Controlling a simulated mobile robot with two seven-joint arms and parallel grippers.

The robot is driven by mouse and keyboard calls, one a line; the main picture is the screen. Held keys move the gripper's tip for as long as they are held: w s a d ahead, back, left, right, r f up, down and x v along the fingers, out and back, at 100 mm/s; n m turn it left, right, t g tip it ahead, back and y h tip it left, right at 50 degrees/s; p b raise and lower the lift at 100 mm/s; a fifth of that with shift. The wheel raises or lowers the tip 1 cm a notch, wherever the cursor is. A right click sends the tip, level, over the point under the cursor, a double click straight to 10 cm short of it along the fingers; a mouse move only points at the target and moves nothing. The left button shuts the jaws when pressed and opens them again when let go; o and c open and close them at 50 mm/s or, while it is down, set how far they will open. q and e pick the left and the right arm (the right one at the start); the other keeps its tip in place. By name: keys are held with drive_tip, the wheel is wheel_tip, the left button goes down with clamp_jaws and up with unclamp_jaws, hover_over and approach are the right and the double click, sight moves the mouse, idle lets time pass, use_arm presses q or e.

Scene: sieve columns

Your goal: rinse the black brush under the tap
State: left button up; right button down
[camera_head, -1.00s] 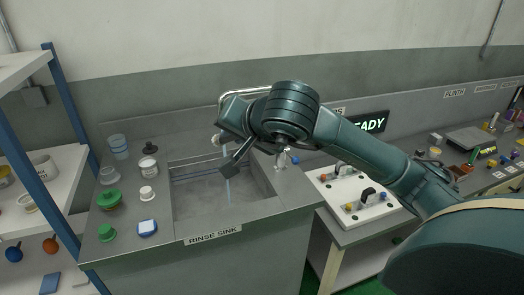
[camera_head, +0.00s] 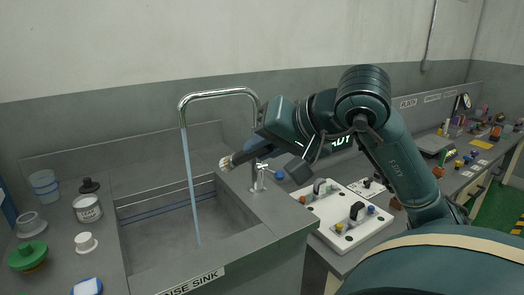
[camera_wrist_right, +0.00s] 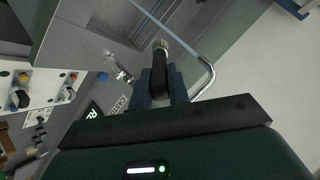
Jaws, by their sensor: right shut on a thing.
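My right gripper (camera_head: 258,144) is shut on the black brush (camera_head: 243,155), whose pale bristle end points left over the right side of the sink. The wrist view shows the brush (camera_wrist_right: 158,72) upright between the fingers (camera_wrist_right: 165,88). The chrome tap (camera_head: 217,93) arches over the sink, and a thin blue water stream (camera_head: 189,175) falls from its spout into the rinse sink (camera_head: 262,233). The brush is right of the stream and looks apart from it. The tap's bend also shows in the wrist view (camera_wrist_right: 210,76). My left gripper is not in view.
Left of the sink stand a labelled jar (camera_head: 88,208), a white knob-like piece (camera_head: 86,243), a green lid (camera_head: 27,255) and a blue-and-white block (camera_head: 87,287). A white panel with knobs (camera_head: 338,240) lies right of the sink. The sink's middle is clear.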

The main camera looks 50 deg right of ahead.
drive_tip(key=w+p, duration=0.1)
drive_tip(key=w, duration=0.1)
drive_tip(key=w+p, duration=0.1)
drive_tip(key=w, duration=0.1)
drive_tip(key=shift+a+f+p, duration=0.15)
drive_tip(key=shift+f+p, duration=0.1)
drive_tip(key=shift+p, duration=0.1)
drive_tip(key=w+p, duration=0.1)
drive_tip(key=w, duration=0.2)
drive_tip(key=w+f+p, duration=0.1)
drive_tip(key=w+p, duration=0.1)
drive_tip(key=w, duration=0.1)
drive_tip(key=shift+a+f, duration=0.15)
drive_tip(key=shift+f, duration=0.05)
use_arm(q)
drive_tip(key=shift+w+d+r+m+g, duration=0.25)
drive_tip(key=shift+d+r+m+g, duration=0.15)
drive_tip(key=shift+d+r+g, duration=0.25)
use_arm(e)
drive_tip(key=shift+w+a+f, duration=0.1)
drive_tip(key=shift+w+f, duration=0.1)
drive_tip(key=shift+w, duration=0.6)
drive_tip(key=shift+w+f, duration=0.15)
drive_tip(key=shift+w, duration=0.65)
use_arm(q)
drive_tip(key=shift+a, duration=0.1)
